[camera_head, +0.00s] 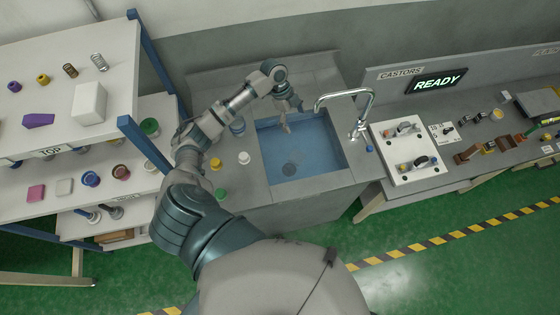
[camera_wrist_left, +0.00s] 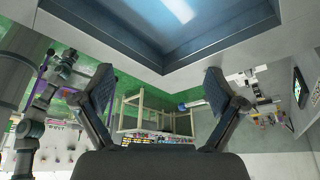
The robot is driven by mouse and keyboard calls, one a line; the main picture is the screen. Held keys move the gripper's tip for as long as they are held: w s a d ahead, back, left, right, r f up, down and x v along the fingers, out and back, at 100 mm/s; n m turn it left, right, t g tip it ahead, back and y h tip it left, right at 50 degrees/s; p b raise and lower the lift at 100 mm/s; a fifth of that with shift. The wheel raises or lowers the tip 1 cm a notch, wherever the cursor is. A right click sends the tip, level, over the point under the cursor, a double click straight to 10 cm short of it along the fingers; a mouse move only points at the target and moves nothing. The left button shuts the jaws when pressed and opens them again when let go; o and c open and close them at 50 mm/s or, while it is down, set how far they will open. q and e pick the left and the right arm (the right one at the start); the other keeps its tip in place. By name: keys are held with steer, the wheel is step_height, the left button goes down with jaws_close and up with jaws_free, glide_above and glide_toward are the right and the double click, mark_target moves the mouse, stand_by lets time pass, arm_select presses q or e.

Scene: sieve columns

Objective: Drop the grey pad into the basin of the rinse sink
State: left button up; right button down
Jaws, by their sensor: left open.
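The rinse sink (camera_head: 255,198) is a grey counter with a blue basin (camera_head: 318,158) sunk into it. My left gripper (camera_head: 287,126) hangs over the back left part of the basin. In the left wrist view its two fingers (camera_wrist_left: 160,98) are spread wide with nothing between them, and the basin rim (camera_wrist_left: 165,78) lies beyond them. A small dark round patch (camera_head: 291,168) shows on the basin floor; I cannot tell whether it is the drain or a pad. A pale grey square pad (camera_head: 65,187) lies on the shelf at left, beside a pink one (camera_head: 36,192). My right gripper is out of view.
A curved chrome faucet (camera_head: 360,112) stands at the basin's right edge. Small jars and a white-topped item (camera_head: 244,158) stand on the counter left of the basin. A loaded shelf rack (camera_head: 140,138) is at left; a bench with castors (camera_head: 404,150) is at right.

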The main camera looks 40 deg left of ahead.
arm_select(q)
steer(key=v, duration=0.8)
steer(key=shift+d+r, duration=0.25)
steer(key=shift+r, duration=0.15)
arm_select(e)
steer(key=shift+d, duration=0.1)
arm_select(q)
steer(key=shift+d, duration=0.1)
